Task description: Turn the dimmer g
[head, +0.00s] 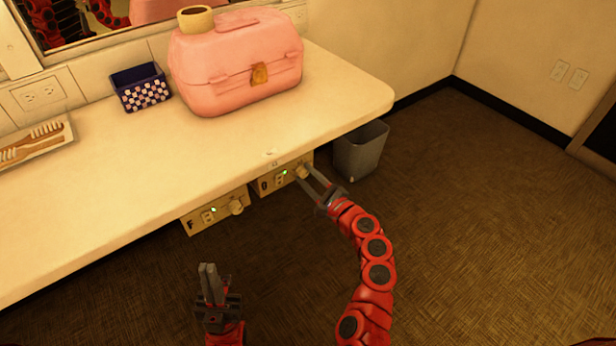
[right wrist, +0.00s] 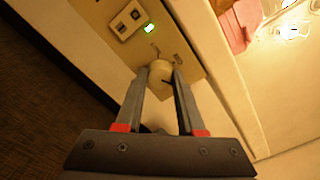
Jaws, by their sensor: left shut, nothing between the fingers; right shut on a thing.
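Dimmer g is a beige panel (head: 269,184) under the counter's front edge, with a lit green light and a round knob (head: 301,171). Its letter is too small to read surely. My right gripper (head: 306,174) is shut on this knob. In the right wrist view the two fingers lie on either side of the cream knob (right wrist: 160,71), and the green light (right wrist: 149,28) is above it. A dark mark shows on the knob's face. My left gripper (head: 208,267) is shut and empty, low in front of the counter, apart from the panels.
A similar panel marked F (head: 196,221) with its own knob sits to the left. The counter (head: 200,150) holds a pink case (head: 225,75), a tape roll, a blue box (head: 140,88) and a tray of brushes. A grey bin (head: 358,150) stands on the floor behind my right gripper.

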